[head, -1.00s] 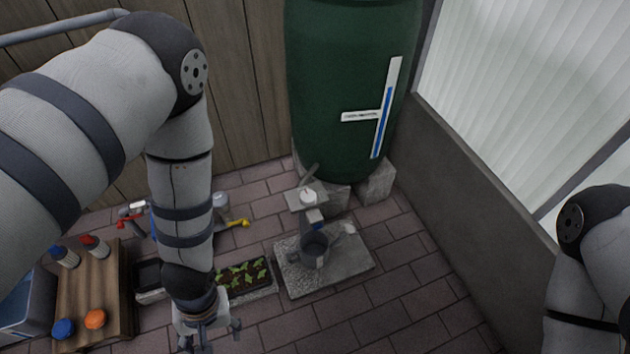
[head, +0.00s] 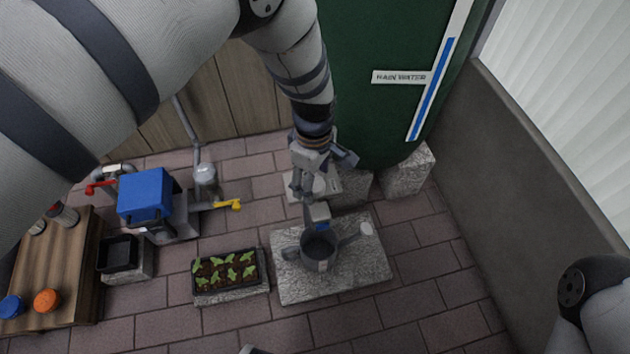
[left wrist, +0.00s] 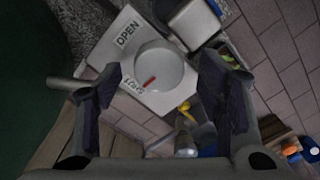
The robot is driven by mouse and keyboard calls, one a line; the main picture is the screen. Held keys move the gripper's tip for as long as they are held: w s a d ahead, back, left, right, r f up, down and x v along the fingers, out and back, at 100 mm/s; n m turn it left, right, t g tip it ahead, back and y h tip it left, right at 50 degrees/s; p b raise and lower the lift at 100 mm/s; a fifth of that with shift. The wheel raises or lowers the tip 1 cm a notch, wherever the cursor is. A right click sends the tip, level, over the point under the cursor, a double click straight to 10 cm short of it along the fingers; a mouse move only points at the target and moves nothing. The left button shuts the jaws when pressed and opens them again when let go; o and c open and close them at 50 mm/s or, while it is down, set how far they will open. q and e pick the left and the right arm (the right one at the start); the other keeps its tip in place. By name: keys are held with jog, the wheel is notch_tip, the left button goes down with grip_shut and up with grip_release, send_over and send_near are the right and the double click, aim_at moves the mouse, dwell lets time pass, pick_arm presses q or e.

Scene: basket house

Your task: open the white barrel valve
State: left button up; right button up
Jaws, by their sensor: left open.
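The green rain barrel (head: 365,130) stands at the back, with a label and a blue level strip on its front. Its valve is a round white knob (left wrist: 165,62) with a red mark, on a white plate (left wrist: 112,52) lettered OPEN and SHUT. The red mark lies on the SHUT side. In the head view the plate (head: 330,187) shows partly beneath my left gripper, which hides the knob. My left gripper (head: 302,192) is open and points down at it. In the left wrist view its fingers (left wrist: 163,88) stand apart on either side of the knob. My right gripper is out of view.
A grey watering can (head: 319,249) stands on a stone slab (head: 350,275) below the valve. A seedling tray (head: 230,275), a blue box (head: 146,195) with pipes and a yellow lever (head: 228,204) are at left. A wall (head: 480,150) bounds the right.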

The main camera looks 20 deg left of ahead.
pick_arm(q)
jog(key=shift+f, duration=0.6)
jog(key=c, duration=1.1)
jog(key=shift+c, duration=0.2)
